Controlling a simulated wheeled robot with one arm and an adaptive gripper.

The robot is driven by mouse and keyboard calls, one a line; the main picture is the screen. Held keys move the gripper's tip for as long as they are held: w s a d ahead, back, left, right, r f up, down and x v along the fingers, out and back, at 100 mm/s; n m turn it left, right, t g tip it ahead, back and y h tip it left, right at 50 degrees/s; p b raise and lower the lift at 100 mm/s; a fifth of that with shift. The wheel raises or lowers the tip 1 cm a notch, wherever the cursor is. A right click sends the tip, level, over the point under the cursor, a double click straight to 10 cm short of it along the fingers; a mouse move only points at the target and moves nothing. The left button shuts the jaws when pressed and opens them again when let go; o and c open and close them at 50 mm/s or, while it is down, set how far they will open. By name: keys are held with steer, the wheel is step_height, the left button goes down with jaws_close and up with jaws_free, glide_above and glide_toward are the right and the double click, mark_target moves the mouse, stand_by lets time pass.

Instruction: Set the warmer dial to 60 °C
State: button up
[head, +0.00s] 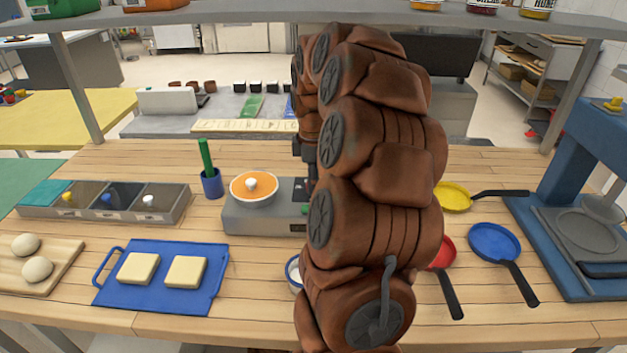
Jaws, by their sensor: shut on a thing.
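The warmer (240,222) is a low grey box in the middle of the table. An orange pan or dish with a white knob (253,186) sits on its left part. A small dark display (292,227) shows on its front, too small to read. My gripper (309,186) is a dark shape, mostly hidden behind my brown arm, down at the warmer's right end. It is shut at the place of the dial. The dial itself, its scale and the warmer's right end are hidden by my arm.
A green-handled tool stands in a blue cup (212,184) left of the warmer. A blue tray (150,296) with two pale slabs lies in front left. Yellow (453,197), red (441,252) and blue (494,243) pans lie right of my arm. A blue press (580,200) stands far right.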

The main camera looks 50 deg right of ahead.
steer(key=shift+c, duration=1.1)
steer(key=shift+f+m, duration=0.1)
steer(key=shift+m, duration=0.2)
steer(key=shift+f+m+b, duration=0.1)
steer(key=shift+m+b, duration=0.3)
steer(key=shift+b, duration=0.35)
steer(key=shift+m+b, duration=1)
steer(key=shift+m, duration=0.2)
steer(key=m+b, duration=0.1)
steer(key=m, duration=0.1)
steer(key=shift+m+b, duration=0.3)
steer(key=shift+b, duration=0.1)
steer(key=shift+m+b, duration=0.9)
steer(key=shift+m, duration=0.9)
steer(key=shift+r, duration=0.2)
